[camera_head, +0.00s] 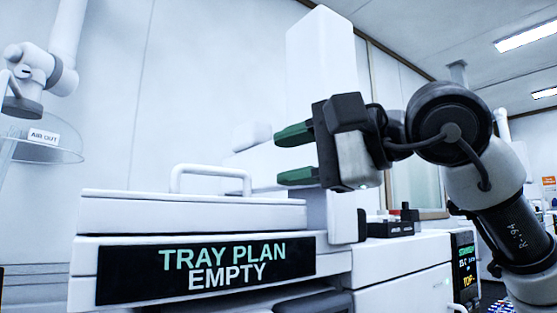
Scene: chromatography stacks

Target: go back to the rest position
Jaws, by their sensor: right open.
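My right gripper (295,155) is in the middle of the head view, raised in front of a white instrument stack (325,60). Its two green fingers point left and stand apart, one above the other, with nothing between them. My right arm comes in from the lower right. The fingers are above and to the right of the white handle (212,170) on the stack's lid, and apart from it in the picture. My left gripper does not show.
A black display (205,270) reads "TRAY PLAN EMPTY" on the white unit's front. A clear dish-like hood (40,148) marked "AIR OUT" hangs at the left. A small black box (390,229) and a status screen (465,268) are at the lower right. Wall space upper left is open.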

